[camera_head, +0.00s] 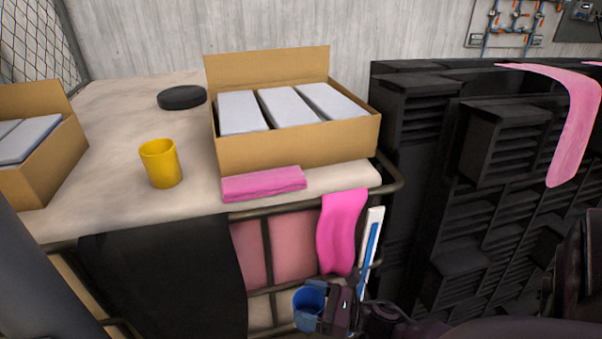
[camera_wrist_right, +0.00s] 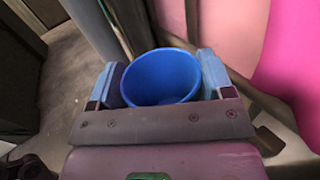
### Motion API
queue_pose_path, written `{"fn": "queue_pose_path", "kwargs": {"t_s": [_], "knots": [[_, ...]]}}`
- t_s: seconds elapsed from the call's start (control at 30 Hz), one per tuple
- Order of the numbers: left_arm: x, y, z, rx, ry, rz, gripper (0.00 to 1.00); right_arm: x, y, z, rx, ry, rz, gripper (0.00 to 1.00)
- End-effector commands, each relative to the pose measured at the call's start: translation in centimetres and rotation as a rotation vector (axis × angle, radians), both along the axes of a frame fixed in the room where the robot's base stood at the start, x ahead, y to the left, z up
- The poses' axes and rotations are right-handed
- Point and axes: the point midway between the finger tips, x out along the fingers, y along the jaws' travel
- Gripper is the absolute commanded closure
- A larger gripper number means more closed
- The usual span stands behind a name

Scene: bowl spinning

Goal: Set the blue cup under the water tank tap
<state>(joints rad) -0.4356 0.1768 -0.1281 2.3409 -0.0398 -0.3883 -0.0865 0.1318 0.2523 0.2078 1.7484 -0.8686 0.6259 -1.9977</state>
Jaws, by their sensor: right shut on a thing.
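The blue cup (camera_head: 308,305) is held upright in my right gripper (camera_head: 326,308), low in front of the cart's railing in the head view. In the right wrist view the blue cup (camera_wrist_right: 160,78) sits between the two light-blue finger pads of my right gripper (camera_wrist_right: 162,84), which is shut on it. I look into its open top and it appears empty. The water tank and its tap cannot be made out in either view. My left gripper is not in view.
A yellow cup (camera_head: 161,164), a folded pink cloth (camera_head: 263,184), a black disc (camera_head: 181,98) and a cardboard box (camera_head: 300,147) of white packages stand on the cloth-covered cart top (camera_head: 120,110). Another box (camera_head: 45,180) is at left. Black crates (camera_head: 500,200) fill the right.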

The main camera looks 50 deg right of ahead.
Motion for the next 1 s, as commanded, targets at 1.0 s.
{"fn": "queue_pose_path", "kwargs": {"t_s": [1.0], "knots": [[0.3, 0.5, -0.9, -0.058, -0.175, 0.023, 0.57, -0.2, -0.2, -16.4, -0.001, -0.001, 0.008, 0.49]]}}
